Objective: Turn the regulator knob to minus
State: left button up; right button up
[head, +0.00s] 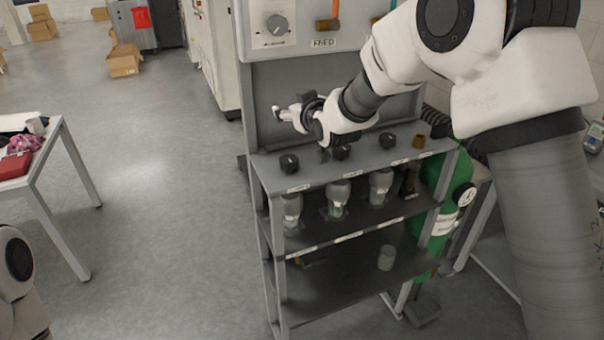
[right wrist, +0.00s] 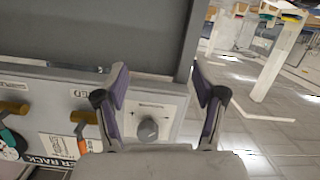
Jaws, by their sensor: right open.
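The regulator knob (head: 277,24) is a round grey dial on a white plate, on the upper left of the panel in the head view. In the right wrist view the knob (right wrist: 148,130) shows between my two finger sides, with small marks on its plate. I cannot read its setting. My right gripper (head: 287,113) is below the knob, in front of the grey back panel and above the top shelf. My left gripper is out of view.
Under my right gripper, the shelf rack (head: 273,182) carries several black valve knobs and glass jars. Brass fittings (head: 327,25) stick out of the panel right of the knob. A green cylinder (head: 430,180) stands at right. A white table (head: 52,150) is at left; open floor lies between.

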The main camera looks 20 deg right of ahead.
jog(key=s+f+g+b, duration=0.1)
jog(key=s+f+g, duration=0.1)
jog(key=f, duration=1.3)
jog(key=shift+s+d+f+m+g+b, duration=0.2)
jog(key=shift+s+f+m+g+b, duration=0.15)
jog(key=shift+s, duration=0.55)
jog(key=shift+r, duration=0.15)
jog(key=s+f+m+g, duration=0.1)
jog(key=s+f+g, duration=0.2)
jog(key=s+f, duration=0.65)
jog(key=s+f+g, duration=0.3)
jog(key=s+f, duration=0.4)
jog(key=f, duration=0.5)
jog(key=s+f+g, duration=0.3)
jog(key=s+f, duration=0.2)
jog(key=s, duration=0.8)
jog(key=s+f+m+g, duration=0.1)
jog(key=s+f+g, duration=0.2)
jog(key=s, duration=1.1)
notch_tip(320, 180, down, 3)
jog(key=shift+d+f+g+h, duration=0.1)
jog(key=shift+d+g+h, duration=0.2)
jog(key=shift+g, duration=0.05)
